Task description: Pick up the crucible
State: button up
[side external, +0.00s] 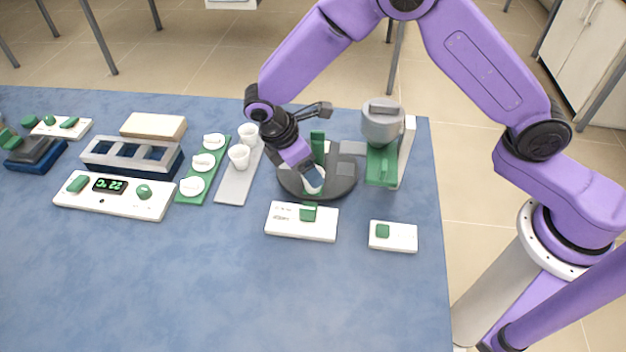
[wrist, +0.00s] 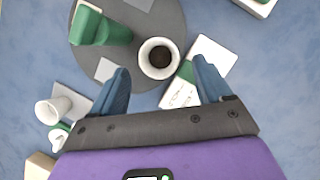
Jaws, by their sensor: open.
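The crucible, a white cup with a dark inside (wrist: 158,58), stands upright on a dark grey round plate (wrist: 172,18). In the side view it is mostly hidden behind a finger of my gripper (side external: 313,181), with a little white showing beside it. My gripper is open. In the wrist view its two blue fingers (wrist: 163,72) lie left and right of the crucible, with a gap visible on both sides. I cannot tell whether either finger touches it. Two other white cups (side external: 239,157) stand on a light grey tray (side external: 233,192) to the left.
A green upright block (side external: 317,144) stands on the round plate. A grey and green device (side external: 382,125) stands to the right. White panels (side external: 301,222) (side external: 393,237) lie in front. A green tray with white dishes (side external: 203,162) is left. The blue table's front is clear.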

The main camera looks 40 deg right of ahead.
jog(key=x, duration=0.5)
jog(key=shift+d+r, duration=0.1)
jog(key=shift+c, duration=0.3)
jog(key=c, duration=1)
jog(key=shift+c, duration=0.2)
